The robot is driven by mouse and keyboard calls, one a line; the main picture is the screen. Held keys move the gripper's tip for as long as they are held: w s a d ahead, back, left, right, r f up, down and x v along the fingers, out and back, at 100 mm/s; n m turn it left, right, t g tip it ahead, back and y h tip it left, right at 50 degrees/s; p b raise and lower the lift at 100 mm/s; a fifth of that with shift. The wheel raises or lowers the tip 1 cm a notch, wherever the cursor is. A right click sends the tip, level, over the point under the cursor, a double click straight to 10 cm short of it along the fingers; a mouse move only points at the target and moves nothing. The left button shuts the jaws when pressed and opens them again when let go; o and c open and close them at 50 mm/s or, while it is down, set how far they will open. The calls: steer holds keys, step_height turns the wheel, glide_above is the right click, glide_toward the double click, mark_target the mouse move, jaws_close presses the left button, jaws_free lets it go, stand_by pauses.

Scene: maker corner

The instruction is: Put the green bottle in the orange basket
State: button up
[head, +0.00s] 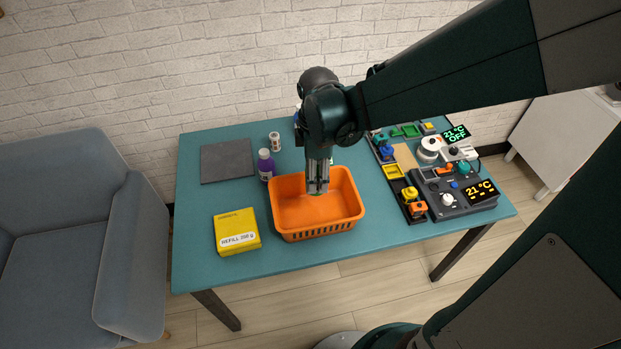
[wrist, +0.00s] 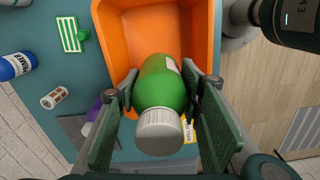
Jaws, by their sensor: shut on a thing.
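The green bottle (wrist: 163,84) with a grey-white cap is between the fingers of my gripper (wrist: 160,90) in the wrist view, cap toward the camera. My gripper is shut on it. The orange basket (head: 312,231) stands on the table, and its inside shows behind the bottle in the wrist view (wrist: 112,45). In the head view my gripper (head: 318,186) points down over the basket's opening. There the bottle is mostly hidden by the fingers. I cannot tell whether it touches the basket.
A yellow box (head: 236,231) lies left of the basket. A purple bottle (head: 265,167), a small jar (head: 275,142) and a dark mat (head: 227,161) are farther back left. A blue bottle (wrist: 14,66) shows in the wrist view. Control devices (head: 456,195) crowd the table's right side.

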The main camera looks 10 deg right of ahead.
glide_above(315, 214)
steer(key=shift+f, duration=2.25)
steer(key=shift+a, duration=0.1)
steer(key=shift+f, duration=0.1)
steer(key=shift+f+b, duration=0.65)
steer(key=shift+f, duration=2.2)
steer(key=shift+f, duration=0.1)
steer(key=shift+f+b, duration=0.5)
steer(key=shift+f, duration=1.5)
steer(key=shift+f, duration=0.15)
steer(key=o, duration=1)
steer(key=shift+o, duration=0.2)
steer(key=shift+r, duration=0.2)
